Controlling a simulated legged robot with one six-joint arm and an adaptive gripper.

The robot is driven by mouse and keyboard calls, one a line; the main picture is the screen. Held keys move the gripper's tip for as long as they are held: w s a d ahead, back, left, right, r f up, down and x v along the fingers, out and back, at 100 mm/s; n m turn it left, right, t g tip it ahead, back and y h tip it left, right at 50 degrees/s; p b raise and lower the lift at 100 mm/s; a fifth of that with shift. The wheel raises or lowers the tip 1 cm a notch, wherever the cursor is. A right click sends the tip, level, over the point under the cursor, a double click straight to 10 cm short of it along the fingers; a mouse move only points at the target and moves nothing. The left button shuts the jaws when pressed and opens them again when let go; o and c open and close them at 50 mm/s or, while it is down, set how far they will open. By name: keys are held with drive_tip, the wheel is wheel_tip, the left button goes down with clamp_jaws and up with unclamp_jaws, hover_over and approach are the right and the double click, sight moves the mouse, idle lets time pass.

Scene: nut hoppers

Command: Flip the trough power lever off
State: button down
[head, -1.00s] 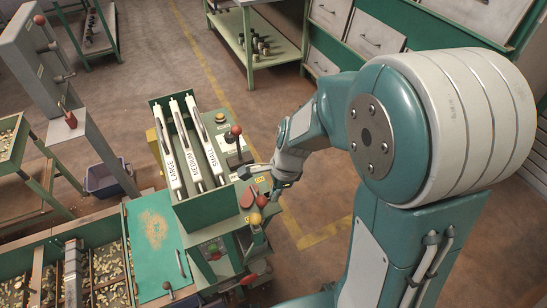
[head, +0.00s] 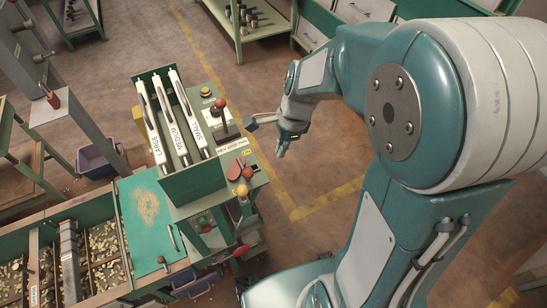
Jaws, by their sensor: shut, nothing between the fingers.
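Several levers show in the head view, and I cannot read which one is the trough power lever. A red-knobbed lever (head: 220,104) stands upright on the green machine's top panel. Another lever with a red grip (head: 241,251) sticks out low at the machine's front. A small lever with a dark red knob (head: 161,260) is by the teal trough lid. A red-handled lever (head: 52,99) is on the grey post at left. My gripper (head: 266,138) is shut and empty, just right of the machine's top panel, apart from the levers as far as I can tell.
The green machine's hopper (head: 195,185) holds three white strips marked LARGE, MEDIUM and SMALL. Red and yellow knobs (head: 241,190) sit at its front right corner. The trough (head: 122,240) with nuts is lower left. A shelf table (head: 262,28) stands behind. Floor at right is clear.

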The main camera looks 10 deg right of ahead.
drive_tip(key=s+r+n+t+h, duration=0.2)
drive_tip(key=s+r+n+t, duration=0.3)
drive_tip(key=s+r+n, duration=0.8)
drive_tip(key=r+n, duration=0.1)
drive_tip(key=n, duration=0.3)
drive_tip(key=shift+d+t+h, duration=0.3)
drive_tip(key=shift+d+t, duration=0.1)
